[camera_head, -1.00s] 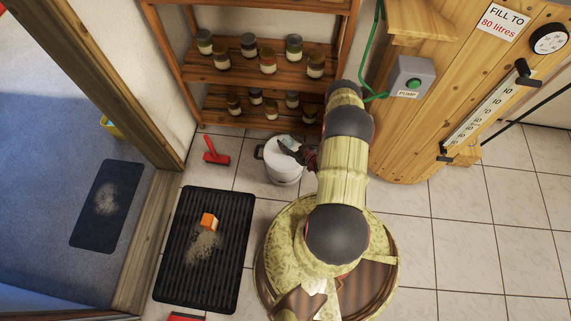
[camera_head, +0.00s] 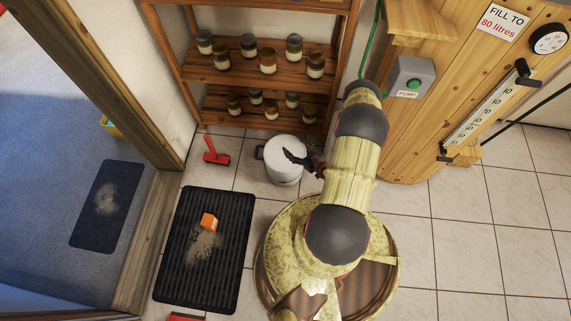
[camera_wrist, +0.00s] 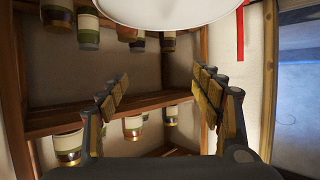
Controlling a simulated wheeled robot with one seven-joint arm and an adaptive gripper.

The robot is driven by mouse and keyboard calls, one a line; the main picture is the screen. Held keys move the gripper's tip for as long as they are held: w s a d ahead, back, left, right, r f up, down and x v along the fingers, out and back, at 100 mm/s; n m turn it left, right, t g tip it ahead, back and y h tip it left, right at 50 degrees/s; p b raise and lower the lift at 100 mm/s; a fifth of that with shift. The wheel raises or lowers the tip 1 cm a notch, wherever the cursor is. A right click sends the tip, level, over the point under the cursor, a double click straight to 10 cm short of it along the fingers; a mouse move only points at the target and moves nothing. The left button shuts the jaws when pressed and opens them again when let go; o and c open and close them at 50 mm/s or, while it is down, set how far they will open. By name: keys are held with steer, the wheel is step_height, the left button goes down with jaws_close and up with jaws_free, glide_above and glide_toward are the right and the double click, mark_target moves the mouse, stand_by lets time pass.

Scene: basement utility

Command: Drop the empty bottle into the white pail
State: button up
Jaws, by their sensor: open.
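The white pail (camera_head: 285,172) stands upright on the tiles in front of the jar shelves. Its rounded white side also shows at the top edge of the wrist view (camera_wrist: 168,12). My gripper (camera_head: 290,157) is over the right part of the pail in the head view. In the wrist view its two fingers (camera_wrist: 160,88) are spread apart with nothing between them. The bottle is not visible in either view now, and I cannot see whether it lies inside the pail.
Wooden shelves (camera_head: 253,85) with several jars stand behind the pail. A red brush (camera_head: 215,152) lies to its left. A black mat (camera_head: 175,265) bears an orange block (camera_head: 208,222) and spilled dirt. A wooden tub with a pump box (camera_head: 408,78) is at the right.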

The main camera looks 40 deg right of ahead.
steer(key=v, duration=0.6)
stand_by(0.4)
